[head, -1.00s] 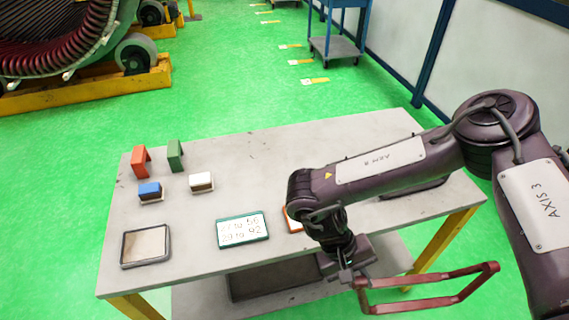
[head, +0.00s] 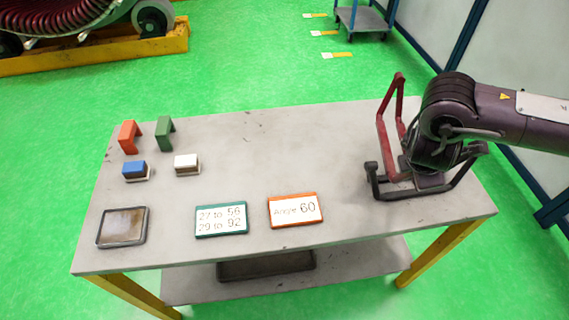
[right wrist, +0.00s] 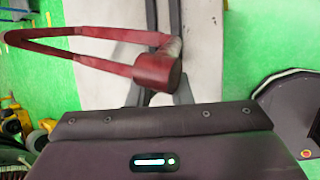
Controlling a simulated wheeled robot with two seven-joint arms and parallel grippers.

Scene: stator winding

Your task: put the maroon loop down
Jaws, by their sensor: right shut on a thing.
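The maroon loop (head: 383,130) is at the right end of the table in the head view, tilted up beside my right arm. Its lower part is close to a dark cradle (head: 388,191) with upright posts; I cannot tell whether they touch. My right gripper is shut on the loop; my own wrist hides the grip in the head view. In the right wrist view the loop (right wrist: 95,34) reaches to the left from the dark fingers of my right gripper (right wrist: 160,94). My left gripper is not in view.
On the grey table (head: 290,150) are a red bracket (head: 129,135), a green bracket (head: 164,131), a blue block (head: 134,168), a white block (head: 186,162), a shallow tray (head: 122,227), a green-framed card (head: 220,219) and an orange-framed card (head: 296,209). The table's middle is clear.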

